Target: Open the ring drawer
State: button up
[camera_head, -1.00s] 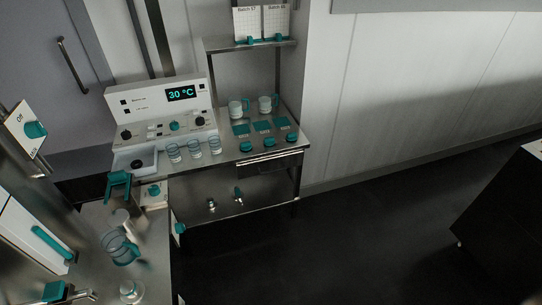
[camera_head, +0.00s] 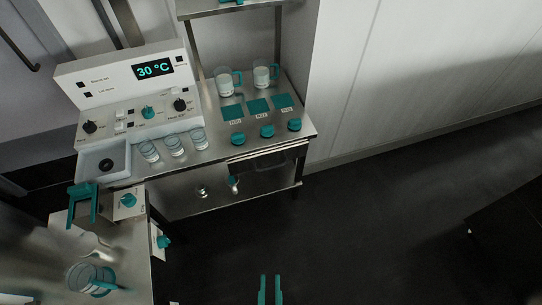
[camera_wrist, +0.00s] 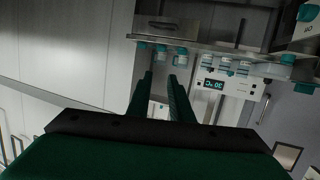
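The ring drawer (camera_head: 270,163) is a dark drawer front under the right end of the steel counter, with a bright bar handle (camera_head: 268,153) along its upper part. It looks shut. No rings inside it can be seen. My gripper (camera_head: 270,290) shows as two teal fingers at the bottom edge of the head view, well in front of and below the drawer, touching nothing. In the wrist view, which is upside down, the fingers (camera_wrist: 163,82) are apart with nothing between them. A dark drawer front (camera_wrist: 163,22) shows beyond them there.
The counter holds teal knobs (camera_head: 267,131), glasses (camera_head: 174,145), mugs (camera_head: 228,82) and a control panel reading 30 °C (camera_head: 153,69). A lower shelf (camera_head: 215,199) lies under the drawer. A side bench (camera_head: 130,265) is at left.

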jog(key=w+a+f+n+g, duration=0.1)
jog(key=w+f+n, duration=0.25)
jog(key=f, duration=0.55)
jog(key=w+a+f+n+g, duration=0.1)
jog(key=w+f+n+g, duration=0.1)
jog(key=w+f, duration=0.5)
jog(key=n+t+h, duration=0.2)
jog(key=n+h, duration=0.6)
send_near(274, 166)
jog(key=x, duration=1)
jog(key=shift+w+a+f, duration=0.1)
jog(key=shift+f, duration=0.3)
jog(key=shift+w, duration=0.1)
grip_shut()
